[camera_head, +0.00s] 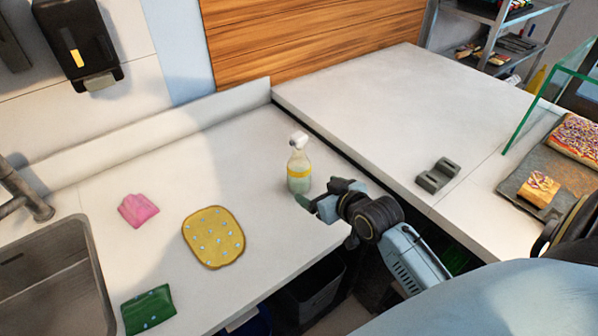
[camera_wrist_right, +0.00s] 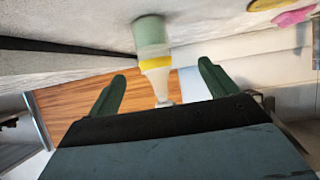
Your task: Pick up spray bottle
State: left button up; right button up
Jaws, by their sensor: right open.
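The spray bottle (camera_head: 299,171) has a clear body, a yellow label band and a white spray head. It stands upright on the light counter, near the seam with the higher counter. In the right wrist view the bottle (camera_wrist_right: 153,60) appears upside down, ahead of my gripper and between the lines of its two fingers. My right gripper (camera_head: 307,203) is at the lower right of the bottle, close to its base. Whether a finger touches the bottle is unclear. My left gripper is not in view.
A pink cloth (camera_head: 138,210), a yellow sponge-like mat (camera_head: 213,238) and a green cloth (camera_head: 148,310) lie left of the bottle. A sink (camera_head: 50,285) is at far left. The raised counter (camera_head: 400,100) at right holds a grey block (camera_head: 437,175).

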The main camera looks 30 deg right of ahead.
aim_at(306, 170)
jog(key=shift+t, duration=0.5)
jog(key=w, duration=0.2)
jog(key=w+d+f, duration=0.1)
jog(key=w, duration=0.2)
jog(key=w+d, duration=0.1)
jog(key=w, duration=0.2)
jog(key=shift+w+f+b, duration=0.25)
jog(key=shift+b, duration=0.1)
jog(key=shift+x, duration=3)
jog(key=shift+a, duration=0.1)
jog(key=shift+c, duration=0.2)
jog(key=c, duration=1.2)
jog(key=shift+r, duration=0.1)
jog(key=shift+c, duration=0.3)
jog(key=shift+r, duration=0.1)
